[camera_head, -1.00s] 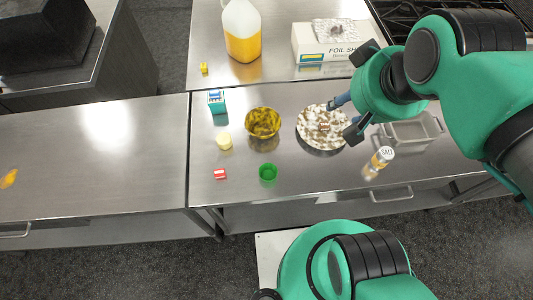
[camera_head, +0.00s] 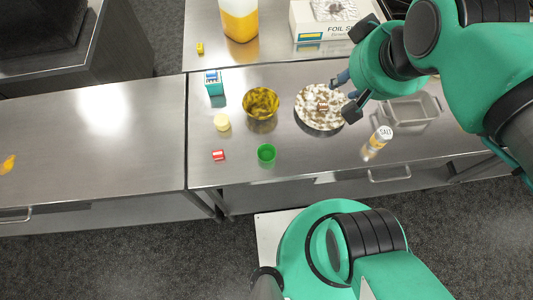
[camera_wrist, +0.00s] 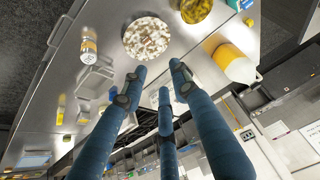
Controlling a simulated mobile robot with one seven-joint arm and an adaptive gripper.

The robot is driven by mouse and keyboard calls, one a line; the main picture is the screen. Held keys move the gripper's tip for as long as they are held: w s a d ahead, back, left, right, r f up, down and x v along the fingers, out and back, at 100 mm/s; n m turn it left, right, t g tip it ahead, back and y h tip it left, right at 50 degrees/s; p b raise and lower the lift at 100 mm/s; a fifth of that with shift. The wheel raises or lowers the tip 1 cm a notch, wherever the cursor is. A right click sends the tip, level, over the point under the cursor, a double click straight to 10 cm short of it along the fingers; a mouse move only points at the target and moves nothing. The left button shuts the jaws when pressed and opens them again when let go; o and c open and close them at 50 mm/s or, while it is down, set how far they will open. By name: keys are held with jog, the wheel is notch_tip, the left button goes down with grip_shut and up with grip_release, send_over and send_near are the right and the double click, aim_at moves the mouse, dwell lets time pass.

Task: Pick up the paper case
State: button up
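A small round green cup (camera_head: 266,153), which looks like the paper case, stands upright near the front edge of the steel counter in the head view. I cannot make it out for certain in the wrist view. My gripper (camera_head: 347,95) is above the right side of the speckled plate, to the right of and farther back than the green cup. In the wrist view its blue fingers (camera_wrist: 157,88) are spread apart with nothing between them, so it is open and empty.
A brown-yellow bowl (camera_head: 261,103) stands just behind the green cup. The left counter (camera_head: 95,140) is mostly clear.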

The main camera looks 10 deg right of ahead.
jog(key=a+f+m+g+p, duration=0.1)
jog(key=a+f, duration=0.2)
jog(key=f, duration=0.4)
jog(key=a+f+m+g+y+p, duration=0.1)
jog(key=a+f+m+g, duration=0.1)
jog(key=a+f, duration=0.2)
jog(key=a+f+m+g+y+p, duration=0.1)
jog(key=a+f+m, duration=0.1)
jog(key=f, duration=0.8)
jog(key=shift+s+a+f+g+p, duration=0.2)
jog(key=shift+a+f+g+p, duration=0.15)
jog(key=shift+a, duration=0.5)
jog(key=shift+f, duration=0.1)
jog(key=b, duration=0.2)
send_near(275, 161)
jog(key=shift+w+a+f, duration=0.2)
jog(key=shift+w+f, duration=0.15)
jog(key=shift+f, duration=0.25)
jog(key=shift+a+f+b, duration=0.2)
jog(key=shift+f+b, duration=0.05)
jog(key=shift+f, duration=0.6)
jog(key=shift+a+f+b, duration=0.25)
jog(key=shift+f+b, duration=0.05)
jog(key=shift+f, duration=0.55)
jog(key=shift+a+f+b, duration=0.2)
jog(key=shift+f+b, duration=0.05)
jog(key=shift+f, duration=0.6)
